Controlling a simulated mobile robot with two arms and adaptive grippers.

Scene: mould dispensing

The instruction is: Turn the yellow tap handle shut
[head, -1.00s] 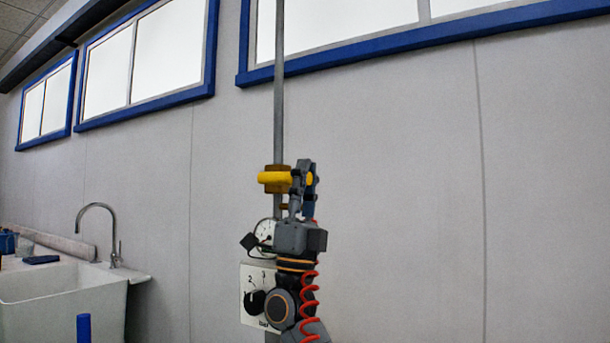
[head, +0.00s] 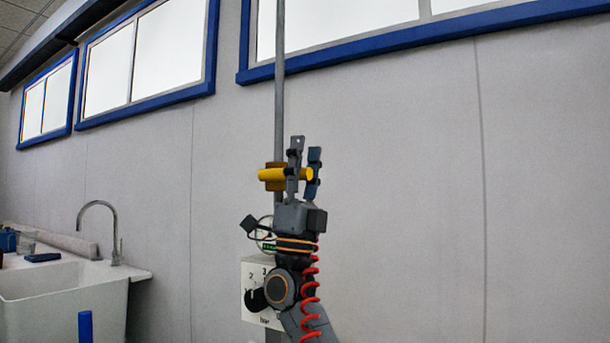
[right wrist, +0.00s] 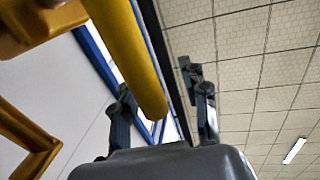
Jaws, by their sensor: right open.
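The yellow tap handle (head: 304,174) sticks out sideways to the right from a brass valve body (head: 270,186) on a grey vertical pipe (head: 279,100). My right gripper (head: 306,145) is open and points up at the handle. One finger crosses in front of the handle and the other stands by its free end. In the right wrist view, the handle (right wrist: 128,55) slants down between the two fingers (right wrist: 162,85), its round end nearer the left one. I cannot tell whether either finger touches it. My left gripper is out of view.
A gauge is mostly hidden behind my wrist. A white sink (head: 60,296) with a curved faucet (head: 115,225) stands at left. The wall at right is clear.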

